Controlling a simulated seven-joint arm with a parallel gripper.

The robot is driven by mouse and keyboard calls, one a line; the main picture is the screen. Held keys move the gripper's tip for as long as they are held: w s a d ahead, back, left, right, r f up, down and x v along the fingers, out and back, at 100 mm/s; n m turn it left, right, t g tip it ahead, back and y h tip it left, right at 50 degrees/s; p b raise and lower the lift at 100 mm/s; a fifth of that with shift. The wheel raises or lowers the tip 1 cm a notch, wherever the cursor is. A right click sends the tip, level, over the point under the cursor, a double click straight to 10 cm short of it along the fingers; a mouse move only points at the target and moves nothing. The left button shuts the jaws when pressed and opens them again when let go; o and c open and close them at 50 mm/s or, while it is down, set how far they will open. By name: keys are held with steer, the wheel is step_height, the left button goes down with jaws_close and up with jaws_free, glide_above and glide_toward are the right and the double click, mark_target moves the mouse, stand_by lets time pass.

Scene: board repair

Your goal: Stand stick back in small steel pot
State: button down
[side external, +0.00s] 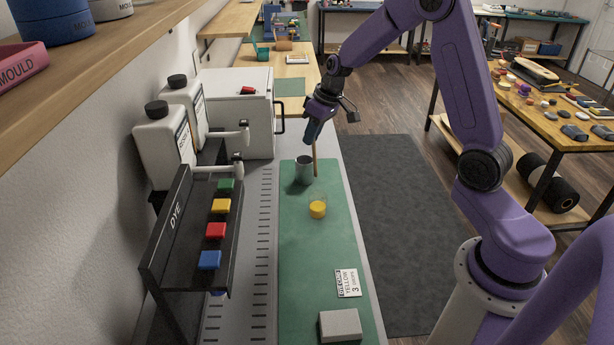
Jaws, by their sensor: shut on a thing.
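The small steel pot (303,171) stands upright on the far part of the green mat (305,258). The stick (314,160) is thin and light brown and hangs nearly vertical below my gripper (313,138). My gripper is shut on its upper end. The stick's lower end is at the right side of the pot, in front of or beside its wall; it appears outside the pot, and I cannot tell whether it touches the mat. The inside of the pot is too small to make out.
A small cup of yellow liquid (317,208) stands just nearer than the pot. A label card (347,283) and a grey block (340,325) lie on the near mat. A black dye rack (190,230) with coloured blocks stands left. A white cabinet (238,110) stands behind.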

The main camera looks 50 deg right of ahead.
stand_by(0.4)
steer(key=w+d+r+t, duration=0.2)
steer(key=w+d+r, duration=0.1)
steer(key=w+d, duration=0.7)
step_height(320, 180, down, 13)
steer(key=a, duration=0.1)
steer(key=shift+w+r+h, duration=0.2)
steer(key=shift+w+h, duration=0.1)
steer(key=shift+w, duration=0.15)
stand_by(0.9)
steer(key=c, duration=1.1)
jaws_free()
steer(key=v, duration=1.7)
steer(key=shift+r, duration=0.25)
